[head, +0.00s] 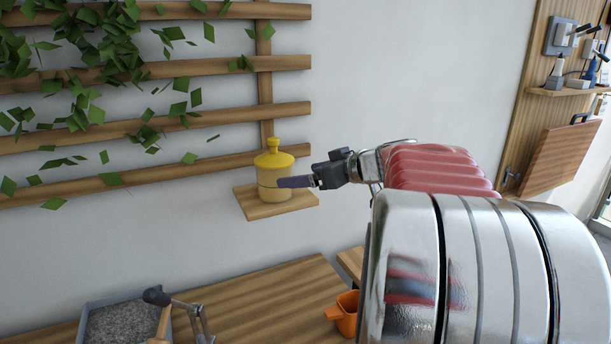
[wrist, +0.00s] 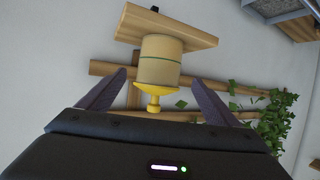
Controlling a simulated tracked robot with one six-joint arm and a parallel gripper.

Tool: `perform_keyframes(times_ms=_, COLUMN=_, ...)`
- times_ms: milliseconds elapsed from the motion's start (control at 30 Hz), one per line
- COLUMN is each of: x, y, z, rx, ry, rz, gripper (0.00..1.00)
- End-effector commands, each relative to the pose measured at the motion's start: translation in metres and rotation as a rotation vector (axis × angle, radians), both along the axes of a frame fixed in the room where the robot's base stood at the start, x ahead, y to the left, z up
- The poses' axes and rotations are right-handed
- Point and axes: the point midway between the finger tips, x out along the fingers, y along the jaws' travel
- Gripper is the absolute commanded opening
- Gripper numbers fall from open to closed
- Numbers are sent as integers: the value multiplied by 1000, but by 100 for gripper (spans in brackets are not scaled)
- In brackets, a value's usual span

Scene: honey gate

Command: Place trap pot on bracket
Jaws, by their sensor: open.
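The trap pot (head: 270,178) is a pale tan cylinder with a yellow knobbed lid. It stands upright on the bracket (head: 280,208), a small wooden shelf on the wall below the trellis. My gripper (head: 296,182) is at the pot's right side in the head view, with a dark finger across the front of the pot. In the wrist view the pot (wrist: 158,62) appears upside down on the bracket (wrist: 165,24), with its lid between the two spread fingers of my gripper (wrist: 160,85). Gaps show between the pot and both fingers there.
A wooden trellis (head: 200,68) with leafy vines is on the wall behind. Below are a wooden bench (head: 265,298), a grey tray (head: 115,322) of gravel-like material and an orange cup (head: 344,314). A tool board (head: 530,110) hangs at the right.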

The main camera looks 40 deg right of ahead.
Motion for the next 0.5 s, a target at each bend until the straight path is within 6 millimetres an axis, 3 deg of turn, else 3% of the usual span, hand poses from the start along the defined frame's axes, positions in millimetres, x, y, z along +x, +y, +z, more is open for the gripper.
perform_keyframes(times_ms=500, x=4, y=3, z=4, rx=-9, ry=-15, rz=-6, gripper=85)
